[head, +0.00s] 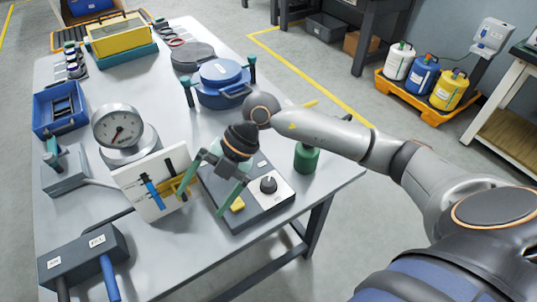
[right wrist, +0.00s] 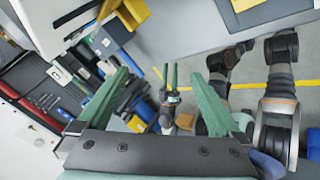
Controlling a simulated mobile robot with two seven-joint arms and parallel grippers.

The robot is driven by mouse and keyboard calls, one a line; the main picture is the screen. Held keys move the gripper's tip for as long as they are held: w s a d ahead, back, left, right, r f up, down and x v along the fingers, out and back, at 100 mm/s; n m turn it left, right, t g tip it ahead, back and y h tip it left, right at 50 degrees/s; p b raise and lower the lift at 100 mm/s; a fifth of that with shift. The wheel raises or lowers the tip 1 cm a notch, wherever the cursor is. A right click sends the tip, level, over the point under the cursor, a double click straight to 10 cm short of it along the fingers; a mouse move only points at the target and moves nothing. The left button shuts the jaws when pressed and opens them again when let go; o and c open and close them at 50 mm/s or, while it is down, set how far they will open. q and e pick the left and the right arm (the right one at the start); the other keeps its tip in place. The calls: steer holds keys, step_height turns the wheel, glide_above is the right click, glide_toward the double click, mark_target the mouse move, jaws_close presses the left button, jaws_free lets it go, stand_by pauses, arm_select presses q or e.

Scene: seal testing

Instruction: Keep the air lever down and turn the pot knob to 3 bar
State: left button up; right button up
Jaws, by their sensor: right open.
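A dark box (head: 83,262) with two labelled levers stands at the table's near left corner; one lever is blue (head: 109,277), the other dark (head: 63,289), and the label text is too small to read surely. A black knob (head: 268,185) sits on a dark control box (head: 258,210) with a yellow button (head: 237,205); its setting is unreadable. A dial gauge (head: 118,129) stands further left. My right gripper (head: 213,188) is open and empty above the control box, left of the knob and apart from it. What looks like my left gripper (right wrist: 170,78) shows small, fingers apart, in the right wrist view.
A white panel (head: 136,203) with blue and yellow parts stands close left of my right gripper. A blue pot (head: 220,84) with green-handled clamps stands behind it. A green cylinder (head: 306,158) is right of the control box.

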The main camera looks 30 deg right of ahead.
steer(key=w+d+f+m+h, duration=0.2)
steer(key=d+h, duration=0.3)
steer(key=d, duration=0.6)
steer(key=m+h, duration=0.2)
steer(key=h, duration=0.1)
glide_toward(269, 181)
steer(key=shift+w, duration=0.1)
steer(key=shift+f, duration=0.15)
step_height(269, 181, down, 8)
steer(key=b, duration=0.6)
steer(key=shift+r, duration=0.2)
steer(key=shift+f, duration=0.35)
steer(key=shift+f+b, duration=0.15)
steer(key=shift+b, duration=0.2)
arm_select(q)
step_height(269, 181, down, 6)
steer(key=d, duration=0.1)
steer(key=shift+w+d, duration=0.25)
arm_select(e)
steer(key=shift+f, duration=0.1)
arm_select(q)
steer(key=shift+w+r, duration=0.25)
steer(key=shift+r, duration=0.05)
